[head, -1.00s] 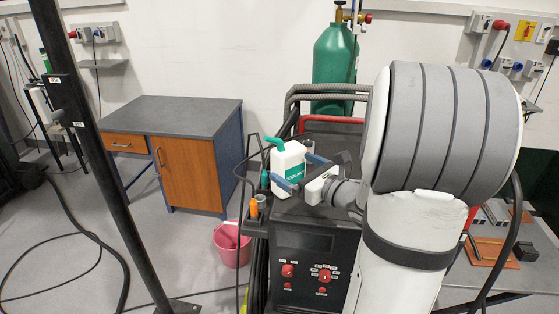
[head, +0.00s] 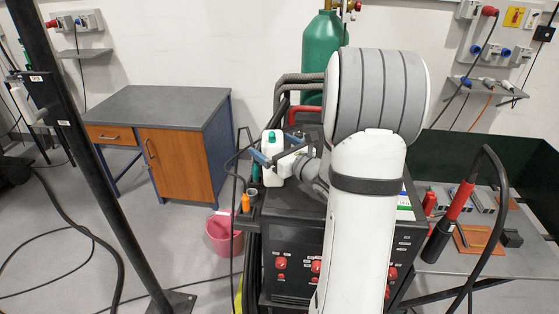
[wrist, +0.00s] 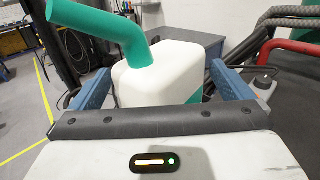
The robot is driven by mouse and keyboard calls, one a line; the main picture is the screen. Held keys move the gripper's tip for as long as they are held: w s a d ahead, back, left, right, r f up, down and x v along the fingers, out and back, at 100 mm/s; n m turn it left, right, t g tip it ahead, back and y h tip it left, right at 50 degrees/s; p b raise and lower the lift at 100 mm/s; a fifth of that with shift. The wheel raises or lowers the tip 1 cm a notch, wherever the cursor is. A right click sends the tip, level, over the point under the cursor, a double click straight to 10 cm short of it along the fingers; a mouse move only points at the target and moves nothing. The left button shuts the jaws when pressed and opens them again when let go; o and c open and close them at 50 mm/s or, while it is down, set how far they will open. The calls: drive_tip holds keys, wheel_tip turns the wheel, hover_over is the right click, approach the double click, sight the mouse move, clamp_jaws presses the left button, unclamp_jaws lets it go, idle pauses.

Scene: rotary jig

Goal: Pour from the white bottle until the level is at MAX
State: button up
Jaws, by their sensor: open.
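The white bottle (head: 270,151), with a green top, stands upright on the left part of the black machine. In the wrist view the bottle (wrist: 170,72) shows its white shoulder, a green label edge and a bent green spout. My gripper (head: 276,150) is open around the bottle. In the wrist view its blue fingers (wrist: 150,88) lie one on each side of it; I cannot tell whether they touch it. A small grey capped container (wrist: 263,86) shows just beyond the right finger. No MAX mark can be made out.
The black machine (head: 290,236) has red knobs in front, with a green gas cylinder (head: 322,60) and hoses behind. An orange item (head: 245,203) sits on its left side shelf. A pink bucket (head: 222,238) stands on the floor. A black post (head: 75,150) rises at left.

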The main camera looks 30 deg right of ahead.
drive_tip(key=shift+c, duration=0.2)
drive_tip(key=shift+r, duration=0.15)
drive_tip(key=c, duration=2)
